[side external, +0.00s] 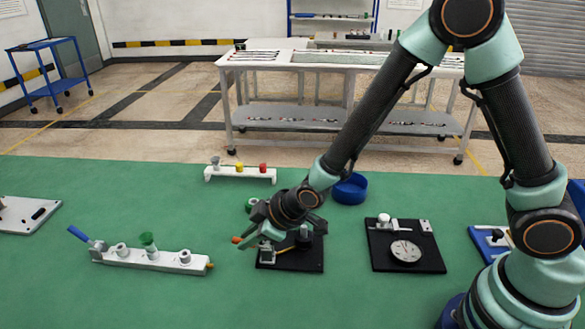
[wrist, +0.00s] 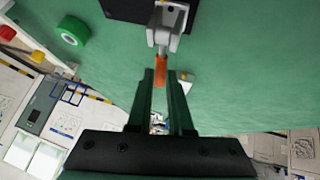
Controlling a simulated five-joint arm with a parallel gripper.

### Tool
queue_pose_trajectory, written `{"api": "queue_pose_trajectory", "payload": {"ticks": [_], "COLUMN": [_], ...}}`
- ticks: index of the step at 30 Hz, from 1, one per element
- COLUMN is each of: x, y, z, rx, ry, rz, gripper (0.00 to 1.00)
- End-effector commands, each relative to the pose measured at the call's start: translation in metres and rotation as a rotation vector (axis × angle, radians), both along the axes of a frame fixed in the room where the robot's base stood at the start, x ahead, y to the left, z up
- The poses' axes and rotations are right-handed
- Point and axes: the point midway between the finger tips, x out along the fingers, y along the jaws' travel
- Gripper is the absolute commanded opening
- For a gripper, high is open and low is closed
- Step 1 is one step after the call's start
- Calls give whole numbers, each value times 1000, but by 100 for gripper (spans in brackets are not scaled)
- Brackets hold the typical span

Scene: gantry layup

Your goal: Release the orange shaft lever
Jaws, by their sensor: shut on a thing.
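The orange shaft lever (wrist: 161,70) shows in the wrist view, its shaft running into a grey clevis-like fixture (wrist: 168,22) on a black plate. My gripper (wrist: 161,82) has its two long fingers closed on the orange lever's end. In the side view my gripper (side external: 262,234) reaches down over the fixture on the black base plate (side external: 305,262). The orange lever tip (side external: 236,240) sticks out to the left of the gripper. The gripper and wrist partly hide the fixture there.
A grey rail with a blue handle (side external: 150,257) lies left. A black plate with a dial (side external: 406,251) stands right. A blue round dish (side external: 349,189) and a white stand with coloured knobs (side external: 240,174) are behind. Green mat in front is clear.

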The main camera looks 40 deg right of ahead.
Motion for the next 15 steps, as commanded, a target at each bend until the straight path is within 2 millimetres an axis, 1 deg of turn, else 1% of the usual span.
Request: {"api": "queue_pose_trajectory", "payload": {"ticks": [2, 7, 15], "x": [-4, -4, -3], "y": [-2, -5, -7], "z": [0, 2, 3], "rx": [19, 51, 58], "ry": [-26, -76, -89], "rz": [-9, -22, -29], "gripper": [0, 0, 0]}}
